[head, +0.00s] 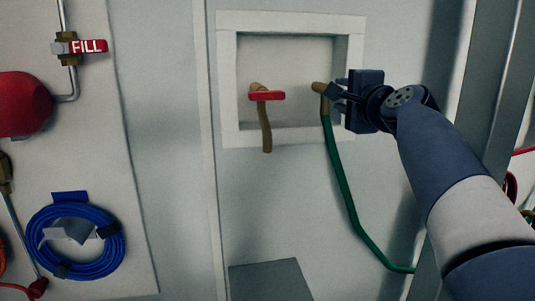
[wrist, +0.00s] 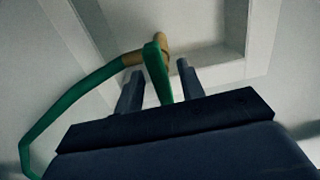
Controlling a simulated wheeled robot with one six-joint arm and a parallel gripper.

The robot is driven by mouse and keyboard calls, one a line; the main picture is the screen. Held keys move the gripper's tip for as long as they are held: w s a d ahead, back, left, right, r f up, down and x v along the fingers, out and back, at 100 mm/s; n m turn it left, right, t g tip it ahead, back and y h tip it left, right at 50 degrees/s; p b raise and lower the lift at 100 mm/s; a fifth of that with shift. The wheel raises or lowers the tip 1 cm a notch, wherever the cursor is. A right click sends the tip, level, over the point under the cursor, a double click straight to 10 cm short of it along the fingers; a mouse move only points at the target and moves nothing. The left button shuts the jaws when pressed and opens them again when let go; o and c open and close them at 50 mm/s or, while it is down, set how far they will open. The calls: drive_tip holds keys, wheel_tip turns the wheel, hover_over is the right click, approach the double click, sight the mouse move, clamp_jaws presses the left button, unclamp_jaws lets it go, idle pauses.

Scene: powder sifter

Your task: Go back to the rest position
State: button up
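My gripper (head: 342,93) is at the right side of a framed wall recess, beside a brass fitting (head: 320,88) with a green hose (head: 346,190) hanging from it. The wrist view shows the two fingers (wrist: 158,80) apart, with a green piece (wrist: 154,62) at the fitting between or just beyond them. Gaps show on both sides, so the gripper looks open and not closed on it. Whether a finger touches it is unclear. My gripper hides part of the fitting in the head view.
A tap with a red handle (head: 267,96) and brown spout sits left in the recess (head: 290,20). A coiled blue hose (head: 110,255), a red round part (head: 22,104) and a red FILL tag (head: 88,46) are on the left panel. A grey box (head: 270,281) stands below.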

drive_tip(key=shift+w+a, duration=0.15)
drive_tip(key=shift+w, duration=0.4)
drive_tip(key=shift+s, duration=0.1)
